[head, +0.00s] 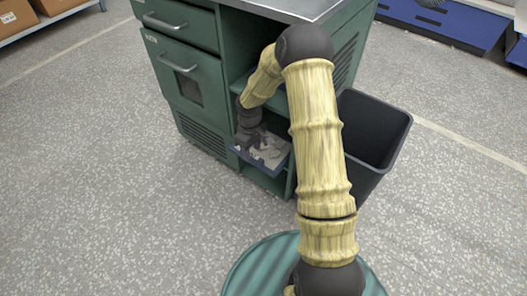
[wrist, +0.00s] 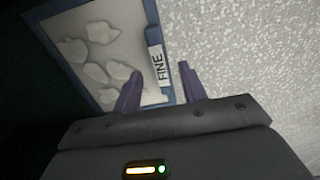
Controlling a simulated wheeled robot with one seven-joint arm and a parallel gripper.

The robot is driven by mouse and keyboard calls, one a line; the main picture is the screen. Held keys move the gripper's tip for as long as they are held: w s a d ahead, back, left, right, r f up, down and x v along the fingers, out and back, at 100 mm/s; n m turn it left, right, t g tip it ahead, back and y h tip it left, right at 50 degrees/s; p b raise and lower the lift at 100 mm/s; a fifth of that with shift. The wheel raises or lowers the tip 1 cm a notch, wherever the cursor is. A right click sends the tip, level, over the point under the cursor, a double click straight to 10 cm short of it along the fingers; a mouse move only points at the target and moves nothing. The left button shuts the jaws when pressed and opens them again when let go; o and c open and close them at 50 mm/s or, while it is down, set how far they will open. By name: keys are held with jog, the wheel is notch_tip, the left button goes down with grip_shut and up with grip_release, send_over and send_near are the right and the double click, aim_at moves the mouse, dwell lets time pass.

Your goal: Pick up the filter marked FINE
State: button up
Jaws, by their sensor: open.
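The filter marked FINE (wrist: 152,35) is a blue-framed panel with a pale inner surface and several whitish lumps on it. Its white label reads FINE in the wrist view. In the head view the filter (head: 262,174) sticks out of the green cabinet's open side bay, partly hidden by my gripper (head: 250,138). In the wrist view my gripper (wrist: 160,72) is open. One finger shows over the pale inside and the other beyond the outer edge, with the labelled rim between them. Whether either finger touches the rim cannot be told.
The green cabinet (head: 190,70) has drawers and a door on its left face. A black open bin (head: 385,150) stands at its right, close to my arm. A blue unit (head: 445,20) and a shelf with boxes (head: 15,15) are farther back. Speckled floor at the left is clear.

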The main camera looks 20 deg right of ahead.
notch_tip(320, 180, down, 3)
jog(key=shift+r+b, duration=0.15)
jog(key=shift+b, duration=0.4)
grip_shut()
